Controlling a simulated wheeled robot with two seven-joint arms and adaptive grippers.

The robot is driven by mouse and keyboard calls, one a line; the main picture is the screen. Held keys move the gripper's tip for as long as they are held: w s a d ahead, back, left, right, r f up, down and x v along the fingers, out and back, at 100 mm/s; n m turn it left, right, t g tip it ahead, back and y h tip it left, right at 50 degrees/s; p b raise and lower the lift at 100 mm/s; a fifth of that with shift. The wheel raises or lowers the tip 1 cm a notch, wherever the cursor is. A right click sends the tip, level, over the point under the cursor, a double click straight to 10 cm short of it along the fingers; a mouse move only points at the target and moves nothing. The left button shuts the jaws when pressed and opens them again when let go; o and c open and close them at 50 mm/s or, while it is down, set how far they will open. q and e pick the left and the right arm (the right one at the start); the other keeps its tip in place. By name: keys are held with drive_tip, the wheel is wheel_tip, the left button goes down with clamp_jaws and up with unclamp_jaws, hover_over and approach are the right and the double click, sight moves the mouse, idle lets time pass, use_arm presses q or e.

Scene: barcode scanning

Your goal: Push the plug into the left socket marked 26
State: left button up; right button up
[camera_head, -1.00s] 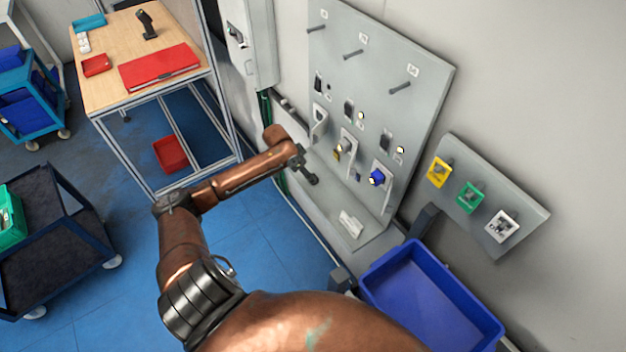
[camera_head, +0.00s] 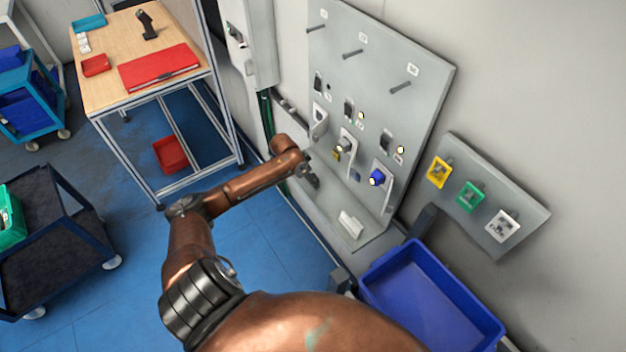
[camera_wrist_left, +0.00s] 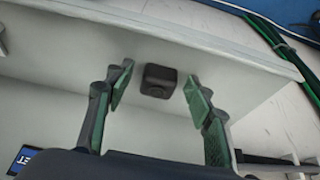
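My left gripper (camera_wrist_left: 157,84) is open in the left wrist view, with its green-padded fingers spread. A small dark block (camera_wrist_left: 159,80), possibly the plug, sits between and beyond the fingertips, against a pale grey surface. I see no finger touching it. In the head view my left gripper (camera_head: 313,180) is small and partly hidden by my wrist, low in front of the grey board (camera_head: 375,60). The left socket position (camera_head: 318,122) on the board shows a white holder; the number 26 is not readable. My right gripper is not in view.
Beside the left position are a middle holder (camera_head: 346,146) and a right holder with a blue connector (camera_head: 377,178). A white block (camera_head: 350,224) lies on the ledge below. A blue bin (camera_head: 430,300) stands at lower right. A green cable (camera_wrist_left: 270,40) runs near the ledge.

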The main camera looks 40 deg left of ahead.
use_arm(q)
drive_tip(key=c, duration=1)
drive_tip(key=shift+r, duration=0.1)
drive_tip(key=shift+c, duration=0.2)
drive_tip(key=shift+r, duration=0.2)
drive_tip(key=v, duration=0.3)
drive_tip(key=shift+w+d+r, duration=0.2)
drive_tip(key=shift+w, duration=0.1)
drive_tip(key=s+d+r+p, duration=0.1)
drive_tip(key=s+d+r, duration=0.3)
drive_tip(key=s+r, duration=0.5)
drive_tip(key=shift+s+r+p, duration=0.15)
drive_tip(key=shift+s+p, duration=0.15)
drive_tip(key=shift+s, duration=1.65)
